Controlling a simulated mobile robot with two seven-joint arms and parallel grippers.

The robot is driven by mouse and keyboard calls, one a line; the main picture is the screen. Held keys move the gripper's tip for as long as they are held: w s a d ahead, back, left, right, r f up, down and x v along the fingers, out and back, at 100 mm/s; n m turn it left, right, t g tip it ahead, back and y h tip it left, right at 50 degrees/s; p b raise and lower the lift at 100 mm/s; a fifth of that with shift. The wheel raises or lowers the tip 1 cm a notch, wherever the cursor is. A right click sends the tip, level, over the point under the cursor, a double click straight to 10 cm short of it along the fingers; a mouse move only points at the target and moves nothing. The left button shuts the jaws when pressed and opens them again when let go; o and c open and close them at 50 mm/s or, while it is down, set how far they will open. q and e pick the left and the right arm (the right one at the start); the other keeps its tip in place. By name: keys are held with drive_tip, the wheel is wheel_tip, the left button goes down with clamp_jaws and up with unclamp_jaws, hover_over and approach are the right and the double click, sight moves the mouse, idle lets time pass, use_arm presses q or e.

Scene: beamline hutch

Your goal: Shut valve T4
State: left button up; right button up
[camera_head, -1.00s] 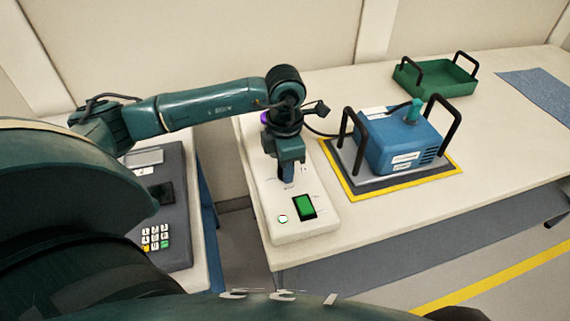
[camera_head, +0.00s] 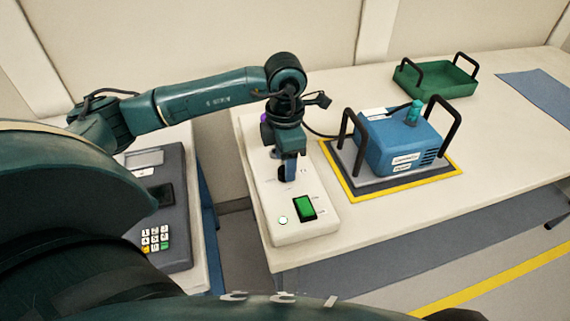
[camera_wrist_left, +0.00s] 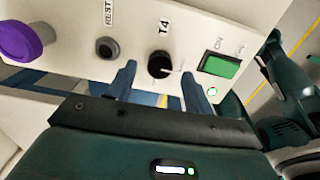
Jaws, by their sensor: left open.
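The T4 valve knob (camera_wrist_left: 160,65) is a round black knob with a thin white pointer line, below the printed label T4 on a cream panel (camera_wrist_left: 70,18). My left gripper (camera_wrist_left: 157,80) is open, with one blue finger on each side of the knob. I cannot tell whether the fingers touch it. In the head view the left gripper (camera_head: 288,170) points down over the cream panel box (camera_head: 318,229), and it partly hides the knob. My right gripper is not in view.
On the panel are a lit green switch (camera_head: 305,207), a round green light (camera_head: 283,220), a purple knob (camera_wrist_left: 22,42) and a dark RESET button (camera_wrist_left: 106,46). A blue handled unit (camera_head: 400,145) stands close to the right. A green tray (camera_head: 435,80) lies farther back.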

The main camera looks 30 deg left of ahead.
use_arm(q)
wheel_tip(320, 180, up, 11)
idle(0.3)
drive_tip(key=shift+f, duration=0.1)
idle(0.4)
